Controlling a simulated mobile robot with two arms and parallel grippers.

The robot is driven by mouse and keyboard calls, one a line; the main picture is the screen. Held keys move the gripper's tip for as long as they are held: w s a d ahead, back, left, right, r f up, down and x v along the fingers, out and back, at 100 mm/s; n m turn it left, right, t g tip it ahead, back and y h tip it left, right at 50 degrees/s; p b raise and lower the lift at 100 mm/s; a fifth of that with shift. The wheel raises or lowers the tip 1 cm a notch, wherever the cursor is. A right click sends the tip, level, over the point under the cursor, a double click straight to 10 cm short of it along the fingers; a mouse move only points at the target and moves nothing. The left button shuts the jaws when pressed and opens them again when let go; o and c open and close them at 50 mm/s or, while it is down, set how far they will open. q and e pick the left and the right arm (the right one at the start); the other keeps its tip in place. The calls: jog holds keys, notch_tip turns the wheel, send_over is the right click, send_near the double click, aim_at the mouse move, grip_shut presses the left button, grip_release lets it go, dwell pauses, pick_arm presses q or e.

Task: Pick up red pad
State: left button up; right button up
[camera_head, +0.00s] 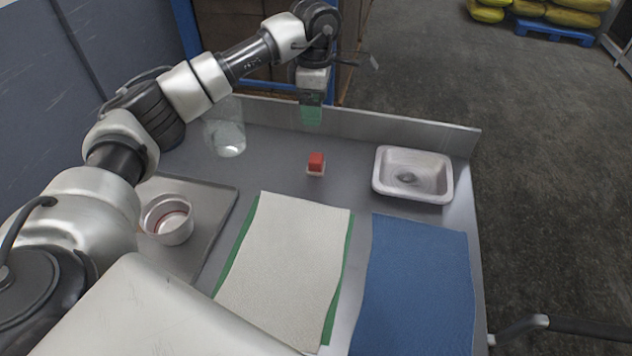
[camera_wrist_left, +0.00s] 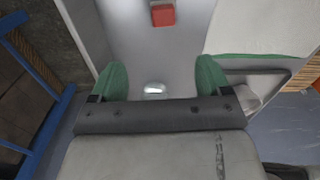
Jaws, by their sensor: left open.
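The red pad (camera_head: 316,159) is a small red block on a pale base, standing on the grey metal table near its back middle. In the left wrist view the red pad (camera_wrist_left: 163,15) shows at the top edge, partly cut off. My left gripper (camera_head: 311,115) has green fingers and hangs above the table's back edge, behind and above the pad. In the left wrist view its two green fingertips (camera_wrist_left: 154,78) are spread apart with nothing between them. My right gripper is not in view.
A clear glass jar (camera_head: 227,140) stands left of the pad. A metal tray (camera_head: 210,222) holds a white pot (camera_head: 168,229). A white cloth (camera_head: 285,262) over green and a blue cloth (camera_head: 418,285) lie in front. A raised rim (camera_head: 400,131) runs along the back.

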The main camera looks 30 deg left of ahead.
pick_arm(q)
jog(key=b, duration=0.3)
send_near(316, 158)
jog(key=shift+w+a+f, duration=0.25)
jog(key=shift+w+a, duration=0.1)
jog(key=shift+w, duration=0.1)
notch_tip(316, 158, down, 6)
jog(key=shift+s+r+p, duration=0.1)
jog(key=shift+r+p, duration=0.1)
jog(key=shift+p, duration=0.35)
jog(key=f, duration=0.1)
jog(key=f+p, duration=0.1)
jog(key=f, duration=0.2)
jog(key=shift+s+d+f, duration=0.1)
jog(key=shift+s+d, duration=0.2)
jog(key=shift+f+p, duration=0.3)
jog(key=shift+f, duration=0.15)
jog(key=c, duration=1)
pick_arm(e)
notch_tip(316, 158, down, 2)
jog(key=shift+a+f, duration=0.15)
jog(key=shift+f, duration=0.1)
